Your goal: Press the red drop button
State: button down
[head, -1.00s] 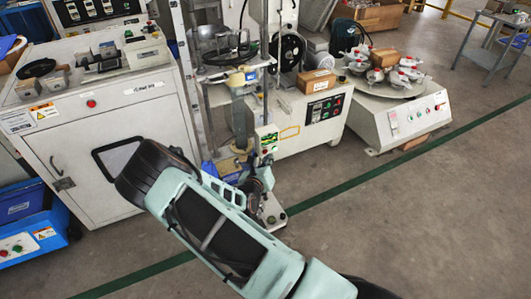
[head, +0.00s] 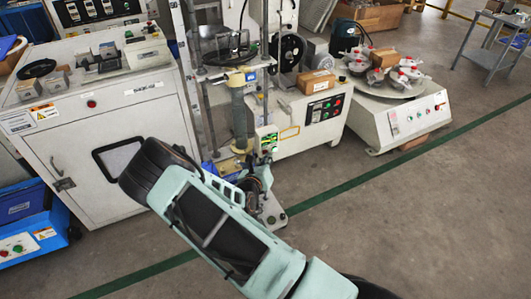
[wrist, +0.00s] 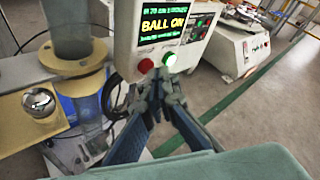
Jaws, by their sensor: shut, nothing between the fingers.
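The control box (wrist: 160,35) has a lit display reading "BALL ON". Below the display are a red button (wrist: 146,65) and, to its right, a brightly lit green button (wrist: 169,59). The box also shows in the head view (head: 267,140), where its buttons are tiny. My gripper (wrist: 161,82) is shut and empty, with its fingertips just below the two buttons in the wrist picture. I cannot tell whether the tips touch the box. In the head view my arm hides part of the machine's base.
A white cabinet (head: 110,130) stands to the left. A turntable machine (head: 400,118) stands at the right.

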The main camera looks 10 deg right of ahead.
jog(key=shift+w+a, duration=0.1)
jog(key=shift+w, duration=0.4)
dwell(0.8)
jog(key=shift+s, duration=0.15)
jog(key=shift+s+r+p, duration=0.1)
jog(key=shift+s+p, duration=0.25)
jog(key=shift+p, duration=0.1)
jog(key=shift+s+d, duration=0.25)
jog(key=shift+s, duration=0.15)
jog(key=s+p, duration=0.1)
jog(key=s+d+p, duration=0.1)
jog(key=s, duration=0.1)
jog(key=s+p, duration=0.1)
jog(key=shift+s+d, duration=0.25)
jog(key=shift+s, duration=0.1)
dwell(0.4)
